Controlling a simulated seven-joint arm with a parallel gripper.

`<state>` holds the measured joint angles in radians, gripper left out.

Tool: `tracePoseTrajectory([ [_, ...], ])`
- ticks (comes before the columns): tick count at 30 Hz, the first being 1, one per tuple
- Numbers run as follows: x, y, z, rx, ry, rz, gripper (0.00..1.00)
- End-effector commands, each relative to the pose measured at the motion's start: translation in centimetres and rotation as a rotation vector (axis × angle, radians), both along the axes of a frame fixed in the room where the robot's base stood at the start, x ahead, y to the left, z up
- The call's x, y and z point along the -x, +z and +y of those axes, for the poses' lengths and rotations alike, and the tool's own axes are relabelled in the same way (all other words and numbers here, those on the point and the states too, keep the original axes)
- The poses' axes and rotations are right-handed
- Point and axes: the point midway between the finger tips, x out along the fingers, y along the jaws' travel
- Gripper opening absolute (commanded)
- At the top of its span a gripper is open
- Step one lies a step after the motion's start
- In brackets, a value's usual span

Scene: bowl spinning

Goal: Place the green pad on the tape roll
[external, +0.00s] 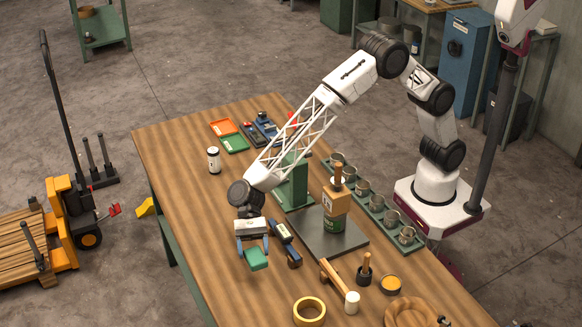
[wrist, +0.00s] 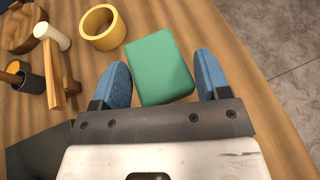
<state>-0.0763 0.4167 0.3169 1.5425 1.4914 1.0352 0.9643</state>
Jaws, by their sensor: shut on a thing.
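The green pad (wrist: 160,68) is a flat green block between the blue fingers of my gripper (wrist: 162,85) in the wrist view. In the external view the green pad (external: 256,260) hangs below my gripper (external: 252,246), which is shut on it over the front left part of the table. The tape roll (external: 309,312) is a yellow ring lying flat on the table, to the right and nearer the camera than the pad. The tape roll (wrist: 103,27) also shows in the wrist view, up and left of the pad, apart from it. Its hole is empty.
A wooden mallet (external: 340,287) lies between the dark plate (external: 345,240) and the tape roll. A dark blue tool (external: 286,245) lies close right of my gripper. A wooden bowl (external: 405,312) and an orange-topped tin (external: 391,285) stand at the right.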

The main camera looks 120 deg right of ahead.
Motion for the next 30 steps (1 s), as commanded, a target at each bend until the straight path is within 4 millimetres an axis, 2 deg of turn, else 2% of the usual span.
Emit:
tracePoseTrajectory([
  [5, 0.4, 0.4, 1.3, 0.0, 0.003, -0.001, 0.45],
  [8, 0.9, 0.8, 3.0, 0.0, 0.007, -0.001, 0.45],
  [14, 2.5, 1.9, 7.6, 0.001, 0.013, -0.003, 0.45],
  [21, 5.1, 3.5, 14.0, 0.001, 0.022, -0.005, 0.45],
  [25, 6.5, 4.1, 16.7, 0.001, 0.025, -0.003, 0.45],
  [30, 7.6, 4.6, 18.8, -0.001, 0.027, -0.002, 0.45],
])
